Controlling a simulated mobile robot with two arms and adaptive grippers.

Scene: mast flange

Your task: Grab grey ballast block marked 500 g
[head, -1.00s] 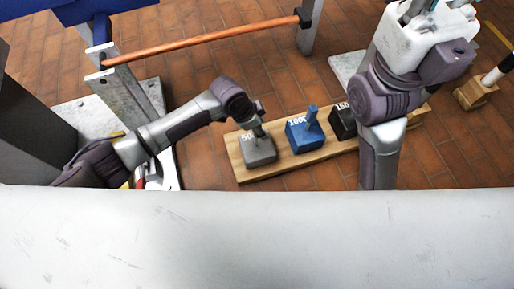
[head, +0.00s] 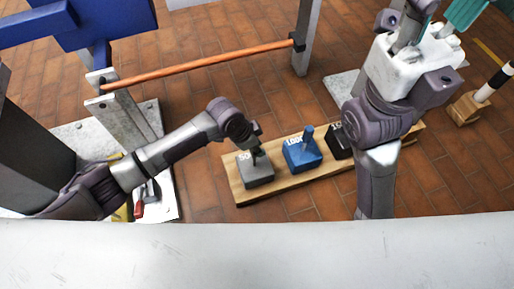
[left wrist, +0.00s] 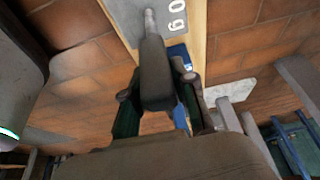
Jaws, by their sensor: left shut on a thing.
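The grey ballast block (head: 258,175) stands on a wooden board (head: 246,196) in the head view, at the left end of a row. It has an upright stem on top, and its marking is partly hidden. My left gripper (head: 256,152) is above it, shut on the stem. In the left wrist view the grey block (left wrist: 126,14) shows at the top, with part of its white marking, and the shut finger (left wrist: 152,75) covers the stem. My right gripper (head: 440,22) is at the upper right, raised, its fingertips cut off by the frame.
A blue block (head: 302,157) marked 100-something stands just right of the grey one. A black block (head: 339,142) stands beyond it, partly behind my right arm. A copper-coloured bar (head: 200,65) spans two posts behind.

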